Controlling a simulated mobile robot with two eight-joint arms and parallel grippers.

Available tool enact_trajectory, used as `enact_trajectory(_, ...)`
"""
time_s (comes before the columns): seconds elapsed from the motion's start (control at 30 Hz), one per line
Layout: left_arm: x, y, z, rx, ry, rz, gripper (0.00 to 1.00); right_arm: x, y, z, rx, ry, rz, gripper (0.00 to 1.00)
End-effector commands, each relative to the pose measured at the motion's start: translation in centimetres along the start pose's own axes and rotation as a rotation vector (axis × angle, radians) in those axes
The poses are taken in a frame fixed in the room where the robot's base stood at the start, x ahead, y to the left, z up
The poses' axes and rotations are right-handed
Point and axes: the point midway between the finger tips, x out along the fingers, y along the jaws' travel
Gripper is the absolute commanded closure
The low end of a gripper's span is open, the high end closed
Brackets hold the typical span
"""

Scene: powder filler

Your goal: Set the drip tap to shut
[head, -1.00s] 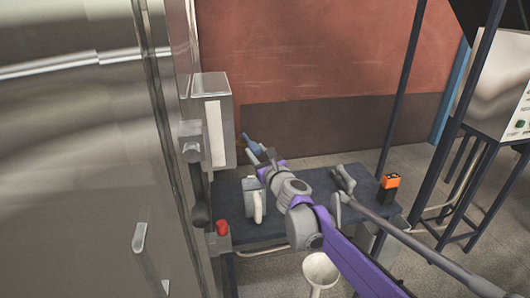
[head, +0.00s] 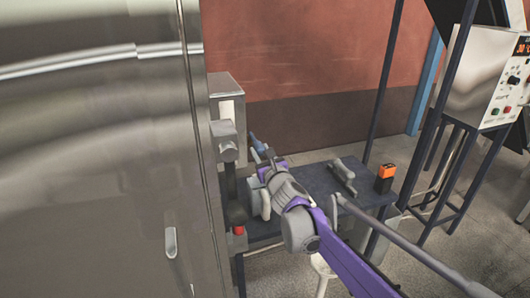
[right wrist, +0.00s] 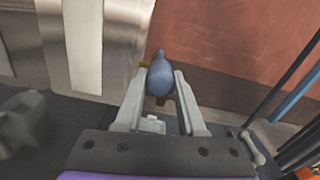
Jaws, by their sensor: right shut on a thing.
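The drip tap shows as a blue, rounded handle (right wrist: 158,78) in front of the reddish wall in the right wrist view. In the head view the handle (head: 257,143) is small and sits just beyond my right gripper, beside the grey box. My right gripper (head: 264,157) reaches in over the dark table from the lower right. In the right wrist view its two fingers (right wrist: 159,93) stand on either side of the blue handle and are shut on it. The tap's body is mostly hidden behind handle and fingers. My left gripper is not in view.
A large steel cabinet (head: 95,170) fills the left. A grey box (head: 226,90) stands close to the tap. The dark table (head: 317,180) holds a grey clamp-like part (head: 343,174) and an orange-black block (head: 385,178). A grey rod (head: 415,250) crosses the lower right.

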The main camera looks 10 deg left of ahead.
Motion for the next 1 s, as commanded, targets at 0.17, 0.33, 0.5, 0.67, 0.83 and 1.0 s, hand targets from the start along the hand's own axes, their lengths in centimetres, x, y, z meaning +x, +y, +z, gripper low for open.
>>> enact_trajectory(0.17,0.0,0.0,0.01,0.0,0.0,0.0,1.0,0.12,0.45,0.03,0.0,-0.001,0.003,1.0)
enact_trajectory(0.33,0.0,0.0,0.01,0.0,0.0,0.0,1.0,0.14,0.48,0.04,0.0,0.0,0.002,1.0)
enact_trajectory(0.5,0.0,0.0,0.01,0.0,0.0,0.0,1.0,0.14,0.47,0.03,0.0,0.0,0.002,1.0)
enact_trajectory(0.67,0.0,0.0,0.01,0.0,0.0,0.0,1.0,0.13,0.45,0.03,0.0,0.0,0.002,0.51)
enact_trajectory(0.83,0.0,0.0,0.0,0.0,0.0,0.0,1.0,0.13,0.44,0.05,0.0,0.0,0.002,0.31)
enact_trajectory(1.0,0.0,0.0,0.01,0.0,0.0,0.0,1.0,0.13,0.48,0.05,0.0,-0.001,0.003,0.31)
